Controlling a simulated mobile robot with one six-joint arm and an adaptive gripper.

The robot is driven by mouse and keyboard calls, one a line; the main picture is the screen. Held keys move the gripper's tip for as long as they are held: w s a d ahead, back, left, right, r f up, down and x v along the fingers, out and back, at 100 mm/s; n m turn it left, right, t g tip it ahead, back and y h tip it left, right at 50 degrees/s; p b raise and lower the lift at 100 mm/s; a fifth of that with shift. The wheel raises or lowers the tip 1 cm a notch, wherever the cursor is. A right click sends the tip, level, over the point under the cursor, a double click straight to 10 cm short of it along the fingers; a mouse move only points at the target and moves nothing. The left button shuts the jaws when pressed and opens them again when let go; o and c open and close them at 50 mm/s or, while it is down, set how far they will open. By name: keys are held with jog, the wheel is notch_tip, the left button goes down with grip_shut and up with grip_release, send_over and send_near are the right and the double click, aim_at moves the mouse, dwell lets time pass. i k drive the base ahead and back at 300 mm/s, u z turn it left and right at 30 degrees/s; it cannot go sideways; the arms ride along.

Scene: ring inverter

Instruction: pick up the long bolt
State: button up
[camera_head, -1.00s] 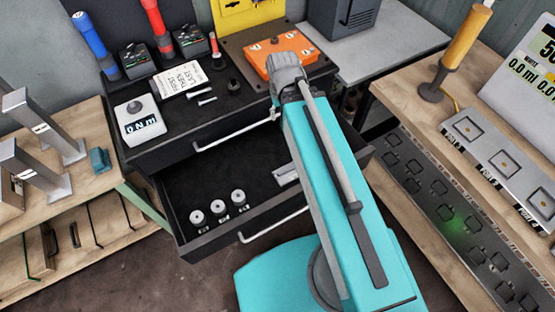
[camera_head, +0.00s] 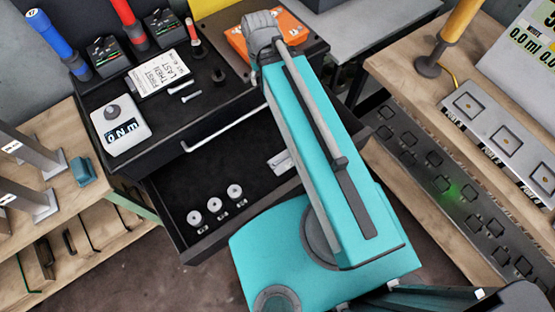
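Two silver bolts lie side by side on the black top of the drawer cabinet (camera_head: 235,100). The farther one, which looks the longer, is the long bolt (camera_head: 180,87). The shorter bolt (camera_head: 191,97) lies just in front of it. Both lie flat with open surface around them. My teal arm crosses the middle of the view and hides part of the cabinet's right side. My gripper cannot be made out in this view, and nothing of mine touches the bolts.
A white printed card (camera_head: 163,74), a black knob (camera_head: 218,75), a white display box (camera_head: 121,124) and an orange case (camera_head: 286,29) surround the bolts. The open drawer (camera_head: 170,208) below holds several small metal cylinders. A dark shape (camera_head: 525,298) fills the bottom right corner.

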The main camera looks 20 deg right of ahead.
aim_at(275, 164)
jog(key=z, duration=0.05)
jog(key=k, duration=1.4)
jog(key=z, duration=0.05)
